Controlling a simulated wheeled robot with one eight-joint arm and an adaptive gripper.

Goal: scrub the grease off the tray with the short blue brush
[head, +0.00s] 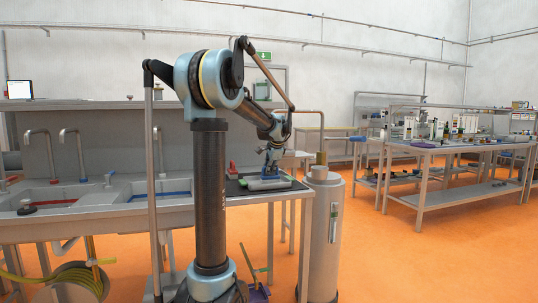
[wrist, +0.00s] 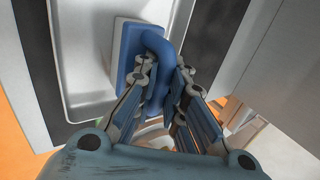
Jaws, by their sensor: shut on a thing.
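My gripper (wrist: 164,74) is shut on the upright blue handle of the short blue brush (wrist: 155,42). The brush has a pale block-like part beside the handle, over the light grey tray (wrist: 82,82). I cannot tell whether its bristles touch the tray. The fingers hide part of the handle. In the head view, my gripper (head: 271,160) is low over the tray on the bench's right end, where details are small. No grease can be made out.
A dark mat (wrist: 72,58) lies under the tray. A red item (head: 232,168) stands behind the tray at left. Sinks (head: 60,196) are to the left, and a grey cylinder (head: 321,235) stands close on the right. Orange floor is open beyond.

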